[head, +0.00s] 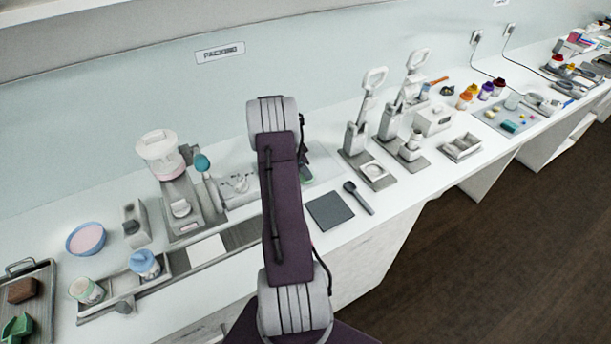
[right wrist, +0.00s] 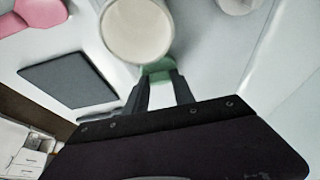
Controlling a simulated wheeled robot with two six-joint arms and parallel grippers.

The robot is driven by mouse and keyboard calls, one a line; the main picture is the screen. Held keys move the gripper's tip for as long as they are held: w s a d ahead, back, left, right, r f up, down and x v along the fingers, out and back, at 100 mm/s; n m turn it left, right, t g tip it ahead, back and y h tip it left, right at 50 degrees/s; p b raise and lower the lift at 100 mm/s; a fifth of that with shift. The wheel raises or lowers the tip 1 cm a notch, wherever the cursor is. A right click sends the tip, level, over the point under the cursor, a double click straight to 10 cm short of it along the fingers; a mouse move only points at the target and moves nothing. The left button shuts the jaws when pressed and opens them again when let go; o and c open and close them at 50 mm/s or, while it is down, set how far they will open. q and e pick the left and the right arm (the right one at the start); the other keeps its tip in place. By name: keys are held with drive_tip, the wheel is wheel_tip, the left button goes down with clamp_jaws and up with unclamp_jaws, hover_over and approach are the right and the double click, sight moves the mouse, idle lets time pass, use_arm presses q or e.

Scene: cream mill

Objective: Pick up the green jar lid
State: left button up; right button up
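The green jar lid (right wrist: 158,67) shows in the right wrist view just beyond my right fingertips, partly hidden by them and by a round cream-topped container. In the head view a small patch of green (head: 306,180) shows beside my right arm, low at the counter. My right gripper (right wrist: 161,80) has its two dark fingers apart, with green seen between and past the tips. I cannot tell whether the fingers touch the lid. In the head view my arm hides most of this spot. My left gripper is not in view.
The round container (right wrist: 137,30) stands close to the fingertips. A dark grey mat (head: 330,210) and a dark spoon-like tool (head: 358,198) lie right of my arm. Lever presses (head: 357,138) stand farther right. A mill-like machine (head: 165,160) and jars (head: 145,263) are left.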

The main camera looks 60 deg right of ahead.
drive_tip(key=shift+s, duration=0.1)
clamp_jaws()
